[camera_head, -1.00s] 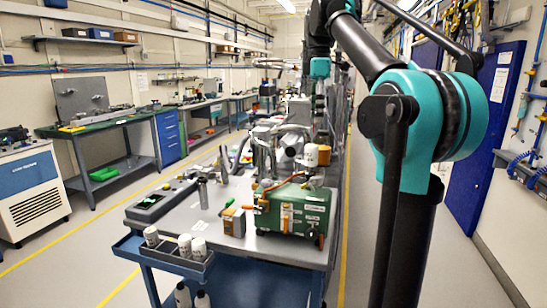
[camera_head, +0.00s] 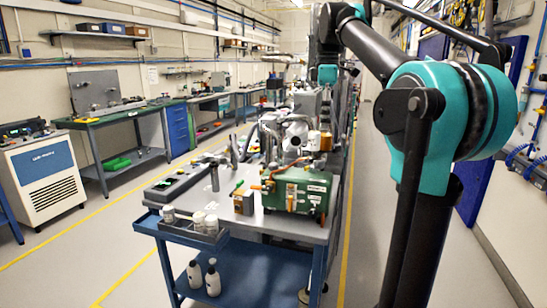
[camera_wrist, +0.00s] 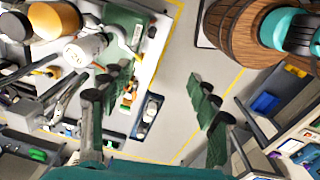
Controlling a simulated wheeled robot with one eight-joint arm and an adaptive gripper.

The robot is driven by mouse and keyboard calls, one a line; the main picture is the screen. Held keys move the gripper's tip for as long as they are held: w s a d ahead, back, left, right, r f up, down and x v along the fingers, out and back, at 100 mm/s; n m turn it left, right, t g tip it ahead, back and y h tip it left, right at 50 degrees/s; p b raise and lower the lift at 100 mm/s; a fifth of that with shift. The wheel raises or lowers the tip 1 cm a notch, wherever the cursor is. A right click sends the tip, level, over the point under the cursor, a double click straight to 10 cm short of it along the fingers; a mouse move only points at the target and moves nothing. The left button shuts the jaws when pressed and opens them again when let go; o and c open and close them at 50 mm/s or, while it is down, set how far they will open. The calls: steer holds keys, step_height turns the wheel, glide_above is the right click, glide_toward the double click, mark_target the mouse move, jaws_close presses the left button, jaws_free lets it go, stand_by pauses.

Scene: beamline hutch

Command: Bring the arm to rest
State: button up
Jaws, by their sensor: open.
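My arm shows large at the right of the head view, with a teal elbow joint and black links. It reaches up and forward over the far part of the workbench. My gripper (camera_wrist: 158,88) shows in the wrist view with its two dark green fingers spread wide. Nothing is between them; grey floor and a bench edge show below. In the head view I cannot make out the gripper clearly among the equipment behind.
A blue-framed bench (camera_head: 290,228) stands ahead, bearing a green box (camera_head: 297,190), metal fittings and small white jars (camera_head: 205,222). Two white bottles (camera_head: 213,280) stand on its lower shelf. A white-and-blue cabinet (camera_head: 45,178) stands left. Floor between them (camera_head: 115,235) is clear.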

steer(key=s+d+f+m+t, duration=0.15)
steer(key=f+m, duration=0.25)
steer(key=f, duration=0.7)
steer(key=s+d+f+m, duration=0.1)
steer(key=s+f+m, duration=0.25)
steer(key=f, duration=0.75)
steer(key=s+f+m+t, duration=0.1)
steer(key=s+f+m, duration=0.3)
steer(key=s+f, duration=0.4)
steer(key=s+d+f+m+t, duration=0.1)
steer(key=s+f+m, duration=0.3)
steer(key=s+f, duration=0.5)
step_height(320, 180, down, 6)
steer(key=shift+s+d, duration=0.15)
steer(key=shift+s, duration=0.1)
steer(key=shift+m, duration=0.25)
